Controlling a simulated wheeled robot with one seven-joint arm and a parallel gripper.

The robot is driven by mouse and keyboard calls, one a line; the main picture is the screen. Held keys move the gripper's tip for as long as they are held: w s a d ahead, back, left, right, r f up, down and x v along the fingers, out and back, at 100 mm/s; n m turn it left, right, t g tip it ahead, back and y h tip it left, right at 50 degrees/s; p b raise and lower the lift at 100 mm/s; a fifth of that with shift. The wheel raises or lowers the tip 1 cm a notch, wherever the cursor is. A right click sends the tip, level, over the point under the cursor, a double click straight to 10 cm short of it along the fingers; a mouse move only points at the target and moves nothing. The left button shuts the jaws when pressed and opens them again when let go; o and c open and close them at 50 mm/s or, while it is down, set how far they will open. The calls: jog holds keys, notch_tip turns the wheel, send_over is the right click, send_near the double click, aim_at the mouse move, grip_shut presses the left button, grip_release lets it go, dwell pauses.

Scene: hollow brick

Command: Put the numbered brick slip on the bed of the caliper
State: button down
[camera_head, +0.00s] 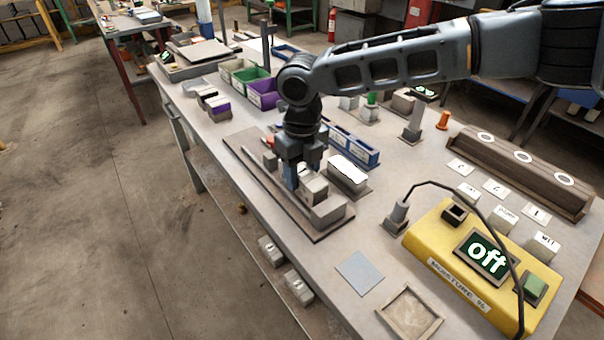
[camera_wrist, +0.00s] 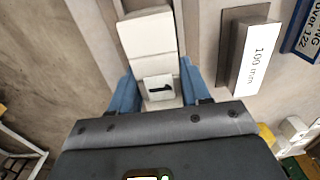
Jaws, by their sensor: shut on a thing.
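My gripper (camera_head: 295,184) points down over the caliper (camera_head: 243,152), a long brown board with a rail near the table's left edge. It is shut on a pale numbered brick slip (camera_head: 313,187). In the wrist view the slip (camera_wrist: 158,87) sits between my two blue fingers, with a black mark on its white label. The slip is over the caliper's bed, close to the pale jaw block (camera_head: 328,211) at the board's near end. I cannot tell whether the slip touches the bed. A smaller block (camera_head: 270,160) stands farther along the board.
A white-topped block (camera_head: 348,171), marked 100 mm in the wrist view (camera_wrist: 255,58), stands just right of the caliper. A blue rack (camera_head: 352,146) lies behind it. Two more slips (camera_head: 270,250) lie below the table edge.

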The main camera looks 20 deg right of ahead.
aim_at(302, 171)
jog(key=shift+f, duration=0.5)
jog(key=shift+f, duration=0.1)
jog(key=c, duration=0.5)
grip_release()
notch_tip(302, 171, up, 12)
jog(key=shift+r+b, duration=0.1)
jog(key=shift+b, duration=0.6)
